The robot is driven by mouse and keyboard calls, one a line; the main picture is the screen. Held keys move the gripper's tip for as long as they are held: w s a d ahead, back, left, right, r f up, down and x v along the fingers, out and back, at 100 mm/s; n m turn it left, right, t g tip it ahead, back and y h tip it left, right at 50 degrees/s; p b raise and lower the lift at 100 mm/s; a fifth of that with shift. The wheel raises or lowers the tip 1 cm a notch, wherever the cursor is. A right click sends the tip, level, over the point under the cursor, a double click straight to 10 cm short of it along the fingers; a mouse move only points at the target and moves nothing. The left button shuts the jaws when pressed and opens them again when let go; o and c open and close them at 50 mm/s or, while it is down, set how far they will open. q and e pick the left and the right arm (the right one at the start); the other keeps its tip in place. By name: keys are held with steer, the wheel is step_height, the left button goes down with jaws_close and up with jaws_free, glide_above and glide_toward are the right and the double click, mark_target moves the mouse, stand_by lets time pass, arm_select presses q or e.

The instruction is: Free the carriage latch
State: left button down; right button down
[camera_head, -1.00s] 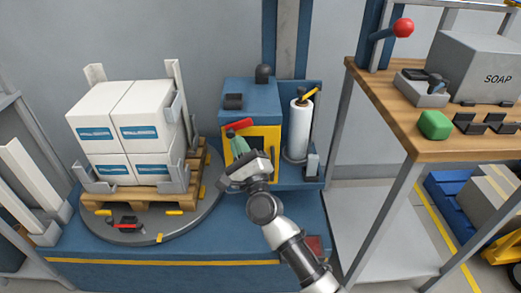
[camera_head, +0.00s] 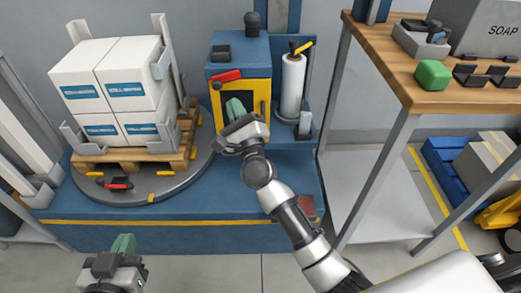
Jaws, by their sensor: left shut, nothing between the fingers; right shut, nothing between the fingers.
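A red lever (camera_head: 226,76) sits across the top left of a yellow-framed dark opening (camera_head: 262,90) on the blue wrapper column (camera_head: 238,51). It lies nearly level, its right end slightly higher. I cannot tell for sure if it is the carriage latch. My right gripper (camera_head: 235,107) is shut and empty, its green fingertips pointing up in front of the dark opening, just below the red lever and apart from it in the picture. My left gripper (camera_head: 123,243) is shut and empty, low at the left in front of the blue base.
White boxes (camera_head: 120,70) stand on a pallet (camera_head: 135,155) on the round turntable (camera_head: 170,184). A film roll (camera_head: 292,85) with a yellow-tipped lever (camera_head: 301,47) stands right of the column. A wooden bench (camera_head: 395,75) holds a green block (camera_head: 432,74). Floor shows between the base and my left gripper.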

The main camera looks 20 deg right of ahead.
arm_select(q)
steer(key=shift+w+d+r+t+h, duration=0.1)
steer(key=shift+d+r+t+h, duration=0.3)
steer(key=shift+r+t, duration=0.45)
arm_select(e)
steer(key=v, duration=1)
steer(key=shift+s+d, duration=0.2)
steer(key=shift+d, duration=0.2)
